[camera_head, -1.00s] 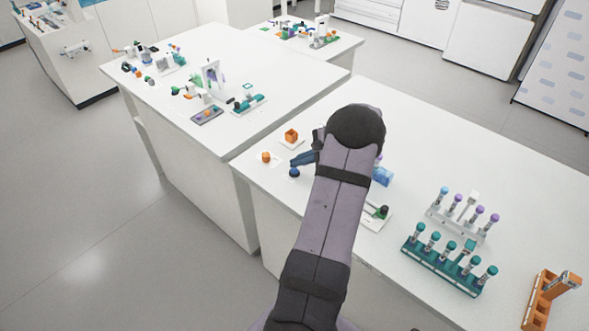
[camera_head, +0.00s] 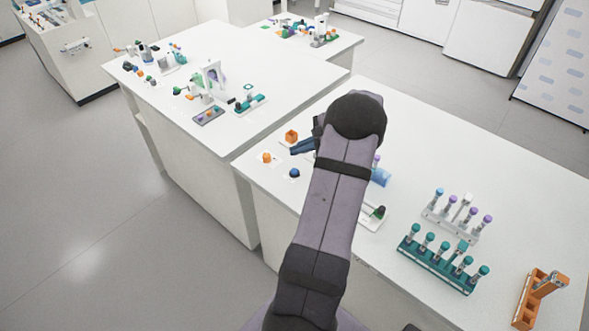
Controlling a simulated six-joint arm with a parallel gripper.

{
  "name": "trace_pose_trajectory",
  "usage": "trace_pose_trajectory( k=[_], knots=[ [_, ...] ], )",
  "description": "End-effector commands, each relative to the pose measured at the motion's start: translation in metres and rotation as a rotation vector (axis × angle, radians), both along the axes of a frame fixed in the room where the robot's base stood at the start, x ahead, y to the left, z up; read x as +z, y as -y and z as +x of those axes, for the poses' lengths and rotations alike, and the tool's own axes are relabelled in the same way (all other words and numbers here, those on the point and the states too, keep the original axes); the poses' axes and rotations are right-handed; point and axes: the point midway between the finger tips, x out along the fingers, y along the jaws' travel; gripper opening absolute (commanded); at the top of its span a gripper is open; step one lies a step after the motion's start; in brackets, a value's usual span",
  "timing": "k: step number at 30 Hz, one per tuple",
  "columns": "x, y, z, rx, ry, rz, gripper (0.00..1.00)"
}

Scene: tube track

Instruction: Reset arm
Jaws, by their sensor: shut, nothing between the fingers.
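My arm reaches up over the near bench (camera_head: 508,165) from the bottom middle. My gripper (camera_head: 294,150) points left past the arm's far end, above the bench's left part. It is shut and empty. A round dark blue piece (camera_head: 294,173) lies on a small white pad just below the gripper, apart from it. An orange piece (camera_head: 266,158) lies on another pad to the left. An orange cube (camera_head: 291,136) sits on a pad behind the gripper. Part of the bench is hidden behind my arm.
A teal rack (camera_head: 436,263) and a white rack (camera_head: 451,223), each with several capped tubes, stand on the right. An orange rack (camera_head: 527,303) is at the lower right. A blue thing (camera_head: 380,176) and a small white tray (camera_head: 372,221) are close to my arm. The bench's back right is clear.

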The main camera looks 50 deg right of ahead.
Motion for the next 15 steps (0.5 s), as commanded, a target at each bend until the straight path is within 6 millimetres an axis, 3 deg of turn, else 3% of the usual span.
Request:
trace_pose_trajectory(
  k=[8,11,15],
  knots=[
    [0.001,-0.006,0.003,0.017,-0.006,-0.004,0.00],
    [0.002,-0.025,0.010,0.074,-0.026,-0.021,0.00],
    [0.007,-0.080,0.025,0.241,-0.084,-0.074,0.00]
  ],
)
